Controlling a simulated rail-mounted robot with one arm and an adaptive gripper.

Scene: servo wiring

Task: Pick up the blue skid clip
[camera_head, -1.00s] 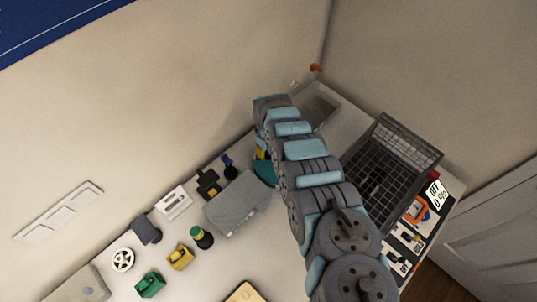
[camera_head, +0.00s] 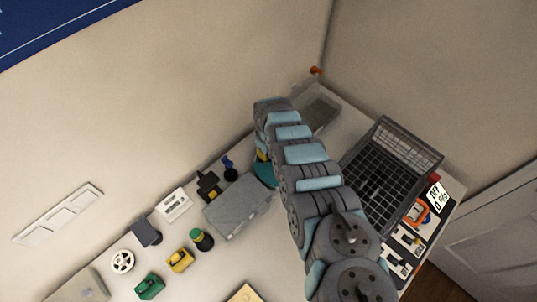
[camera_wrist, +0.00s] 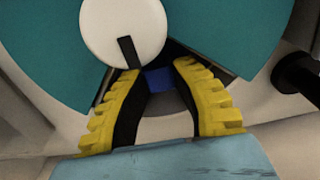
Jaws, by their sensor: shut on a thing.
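The blue skid clip (camera_wrist: 160,80) shows in the wrist view as a small blue patch between the tips of my gripper (camera_wrist: 158,72). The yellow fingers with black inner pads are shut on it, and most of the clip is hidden. A teal round piece (camera_wrist: 228,35) with a white disc (camera_wrist: 124,30) lies just beyond the fingertips; whether the clip touches it I cannot tell. In the head view my arm hides most of this spot, leaving a bit of the teal piece (camera_head: 265,174) and yellow finger.
A grey case (camera_head: 238,205) lies left of my arm, with black and blue parts (camera_head: 229,170) behind it. Green and yellow parts (camera_head: 180,260) stand at the left front. A dark mesh basket (camera_head: 390,165) is on the right, and a grey tray (camera_head: 320,112) stands behind.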

